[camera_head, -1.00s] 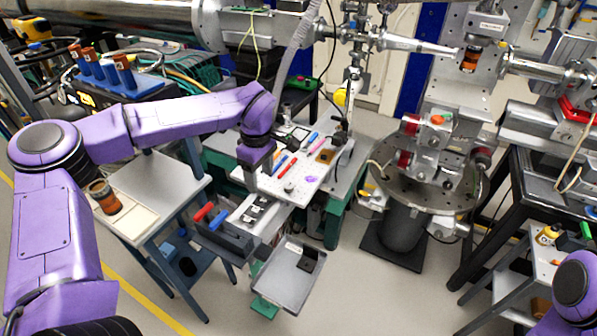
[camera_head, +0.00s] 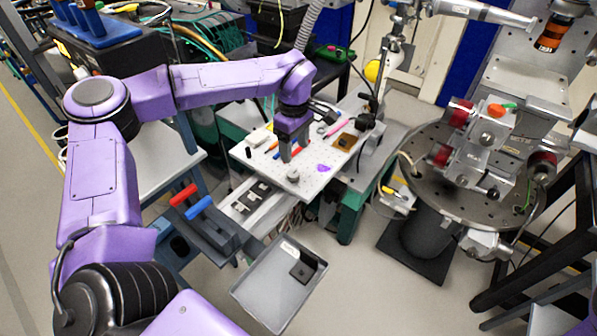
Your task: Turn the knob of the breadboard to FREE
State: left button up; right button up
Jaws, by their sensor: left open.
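The breadboard (camera_head: 318,184) is a white plate with rows of small holes, on a bench in the middle of the view. A small grey knob (camera_head: 292,176) stands near its front edge. My left gripper (camera_head: 290,157) reaches over the breadboard from the left, pointing down. It is open, with its fingers just behind the knob in the picture; I cannot tell whether they touch the plate. No mark for FREE is legible at this size. My right gripper is out of view.
A grey tray (camera_head: 264,285) sticks out in front. Red and blue handles (camera_head: 199,207) stand left of it. A round metal stage (camera_head: 425,185) is at right.

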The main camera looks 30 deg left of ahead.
aim_at(294, 174)
pick_arm(q)
notch_tip(294, 174, down, 10)
jog(key=shift+r+p, duration=0.25)
jog(key=shift+p, duration=0.35)
jog(key=c, duration=1)
